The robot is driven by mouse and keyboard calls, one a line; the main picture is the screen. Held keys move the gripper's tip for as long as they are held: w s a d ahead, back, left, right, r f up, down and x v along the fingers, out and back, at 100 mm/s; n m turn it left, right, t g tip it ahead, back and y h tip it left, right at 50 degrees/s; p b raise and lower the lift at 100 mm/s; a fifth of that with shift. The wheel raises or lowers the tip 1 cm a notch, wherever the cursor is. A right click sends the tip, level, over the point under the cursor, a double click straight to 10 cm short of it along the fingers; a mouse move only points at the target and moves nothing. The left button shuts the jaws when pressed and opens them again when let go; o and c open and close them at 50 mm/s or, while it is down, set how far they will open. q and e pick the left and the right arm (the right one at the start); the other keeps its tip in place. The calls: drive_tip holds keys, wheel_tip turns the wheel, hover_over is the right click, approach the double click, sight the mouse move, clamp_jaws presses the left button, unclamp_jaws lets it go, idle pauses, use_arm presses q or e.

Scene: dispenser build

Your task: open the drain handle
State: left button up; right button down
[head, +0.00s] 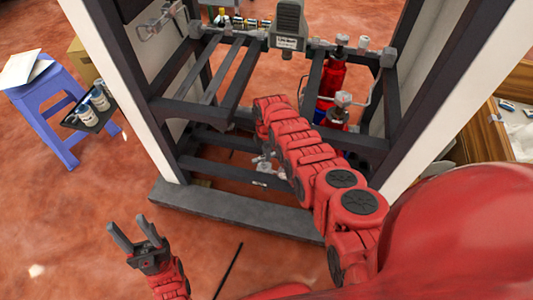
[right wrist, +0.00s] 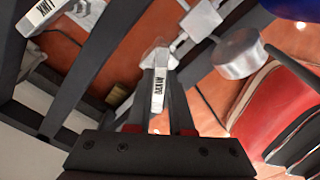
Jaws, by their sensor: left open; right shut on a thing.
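A pale lever handle (right wrist: 158,92) with black lettering stands in the middle of the right wrist view; I cannot read the lettering surely. My right gripper (right wrist: 160,72) is shut on this handle, with one dark finger along each side. In the head view my right arm reaches into the dark frame (head: 225,75), and its gripper is hidden. A second pale lettered handle (right wrist: 42,12) is at the upper left of the right wrist view, apart from my gripper. My left gripper (head: 132,226) is open and empty, in front of the frame at the lower left.
A round metal fitting (right wrist: 238,52) sits right of the held handle. Red bottles (head: 332,75) stand inside the frame on the right. A blue stool (head: 45,95) is at the far left. The red floor between stool and left gripper is mostly clear.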

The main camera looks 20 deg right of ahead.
drive_tip(key=n, duration=0.1)
drive_tip(key=n+b, duration=0.1)
drive_tip(key=shift+w+f+n, duration=0.15)
drive_tip(key=shift+n, duration=0.25)
drive_tip(key=n+b, duration=0.1)
drive_tip(key=n, duration=0.1)
drive_tip(key=shift+w+n, duration=0.15)
drive_tip(key=shift+n, duration=0.25)
drive_tip(key=n+b, duration=0.1)
drive_tip(key=n, duration=0.1)
drive_tip(key=n+b, duration=0.1)
drive_tip(key=n, duration=0.1)
drive_tip(key=shift+w+a+n+b, duration=0.1)
drive_tip(key=shift+a+n+b, duration=0.1)
drive_tip(key=shift+n+b, duration=0.1)
drive_tip(key=c, duration=0.8)
unclamp_jaws()
